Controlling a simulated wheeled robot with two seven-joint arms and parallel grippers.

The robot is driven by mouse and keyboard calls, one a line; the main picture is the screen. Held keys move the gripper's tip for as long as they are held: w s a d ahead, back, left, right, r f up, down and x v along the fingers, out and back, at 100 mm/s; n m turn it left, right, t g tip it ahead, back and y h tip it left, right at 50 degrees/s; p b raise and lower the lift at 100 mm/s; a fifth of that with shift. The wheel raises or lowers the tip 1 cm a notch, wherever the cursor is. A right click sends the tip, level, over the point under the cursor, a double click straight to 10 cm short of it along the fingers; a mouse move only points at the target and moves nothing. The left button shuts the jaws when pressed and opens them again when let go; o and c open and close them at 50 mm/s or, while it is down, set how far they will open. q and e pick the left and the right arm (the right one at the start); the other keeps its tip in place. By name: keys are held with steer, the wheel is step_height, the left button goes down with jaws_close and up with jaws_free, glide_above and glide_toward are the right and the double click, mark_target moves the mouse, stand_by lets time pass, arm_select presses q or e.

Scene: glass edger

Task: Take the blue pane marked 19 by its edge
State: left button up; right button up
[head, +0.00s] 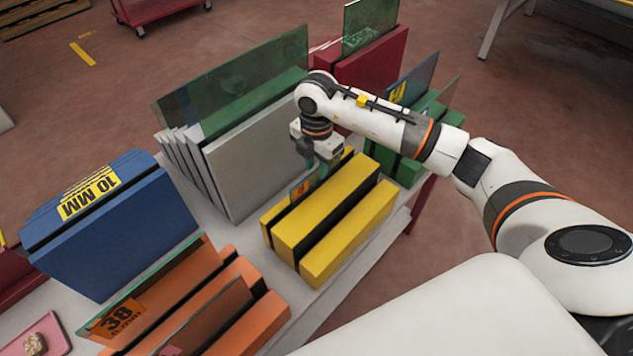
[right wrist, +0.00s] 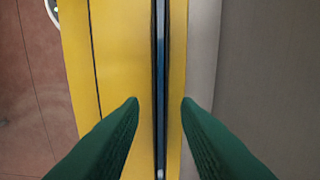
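My right gripper (head: 322,170) hangs pointing down over the yellow rack (head: 345,215). In the right wrist view, its two green fingers (right wrist: 160,102) are open and apart. A thin upright pane (right wrist: 161,60) with a bluish edge stands in the dark slot of the yellow rack (right wrist: 115,50) and runs between the fingers. Neither finger visibly touches it. In the head view the gripper covers much of this pane, and a small part with an orange label (head: 300,188) shows beside the fingers. I cannot read a 19 on it. My left gripper is not in view.
A grey rack (head: 255,150) with a tall green pane (head: 255,85) stands close behind the yellow one. Blue (head: 115,240), orange (head: 245,325), red (head: 375,65) and green (head: 405,170) racks surround it. The green rack holds a bluish pane (head: 420,75) with a yellow label.

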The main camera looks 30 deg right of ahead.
mark_target(317, 185)
steer(key=shift+f+p, duration=0.3)
steer(key=shift+f, duration=1.7)
jaws_close()
steer(key=shift+r, duration=0.1)
